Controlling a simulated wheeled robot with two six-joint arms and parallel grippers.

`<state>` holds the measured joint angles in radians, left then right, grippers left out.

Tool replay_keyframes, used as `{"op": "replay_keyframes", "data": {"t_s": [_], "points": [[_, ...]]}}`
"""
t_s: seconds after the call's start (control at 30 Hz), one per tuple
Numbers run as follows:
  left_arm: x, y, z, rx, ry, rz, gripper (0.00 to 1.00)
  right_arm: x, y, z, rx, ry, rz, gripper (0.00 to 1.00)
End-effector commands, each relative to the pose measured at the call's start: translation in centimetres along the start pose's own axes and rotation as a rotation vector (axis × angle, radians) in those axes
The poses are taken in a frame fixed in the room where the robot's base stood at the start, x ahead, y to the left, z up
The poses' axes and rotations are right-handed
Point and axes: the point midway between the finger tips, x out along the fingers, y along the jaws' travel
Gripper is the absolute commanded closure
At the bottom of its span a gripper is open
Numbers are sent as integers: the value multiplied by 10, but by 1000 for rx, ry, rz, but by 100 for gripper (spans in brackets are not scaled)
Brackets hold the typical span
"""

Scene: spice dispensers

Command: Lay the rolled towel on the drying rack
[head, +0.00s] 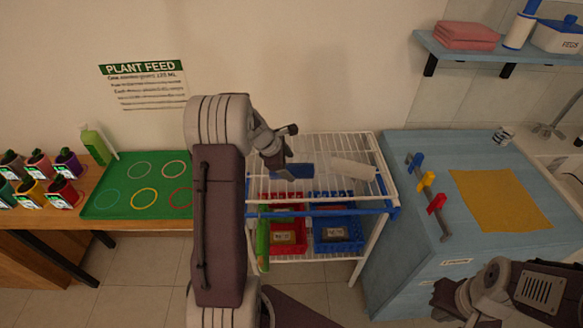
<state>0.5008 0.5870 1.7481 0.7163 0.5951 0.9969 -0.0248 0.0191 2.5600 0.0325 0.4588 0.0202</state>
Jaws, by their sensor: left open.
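The drying rack (337,140) is a white wire cart in the middle of the head view, with a wire top shelf. A pale roll (353,169), which looks like the rolled towel, lies on the right part of the top shelf, slightly tilted in the picture. My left gripper (287,147) is open above the left part of the rack, to the left of the roll and apart from it. My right gripper (447,300) is low at the bottom right, in front of the blue cabinet; its jaw state is unclear.
A small blue object (292,171) shows below my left gripper. Red (284,224) and blue (338,234) bins sit on the lower shelf. At right, a blue cabinet (400,255) bears a yellow mat (500,199) and coloured hooks (428,180). A green tray (135,206) lies left.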

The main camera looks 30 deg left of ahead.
Motion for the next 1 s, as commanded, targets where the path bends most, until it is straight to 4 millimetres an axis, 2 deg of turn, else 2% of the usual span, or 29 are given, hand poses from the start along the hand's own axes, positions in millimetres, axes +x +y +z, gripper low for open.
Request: {"op": "replay_keyframes", "data": {"t_s": [0.03,0.1,0.3,0.43,0.6,0.67,0.77,0.8,0.9,1.0], "points": [[-17,2,0,-1,0,5,30,-4,0,0,0,0,0,100],[-36,2,1,-1,0,6,30,-6,0,-1,0,0,0,100],[-77,1,0,-1,0,3,30,-10,0,-1,0,0,0,100],[-89,0,0,-1,0,0,30,-10,0,-1,0,0,0,100],[-90,-6,3,34,4,-13,30,-10,0,-1,0,0,0,100],[-83,-30,17,190,23,-58,30,-10,0,-1,0,0,0,100],[-70,-109,45,738,55,-204,30,-10,0,-1,0,0,0,100],[-68,-141,51,987,55,-262,30,-10,0,-1,0,0,0,100],[-70,-208,54,1536,21,-380,30,-10,0,-1,0,0,0,100],[-74,-246,49,1887,-25,-448,30,-10,0,-1,0,0,0,100]]}}
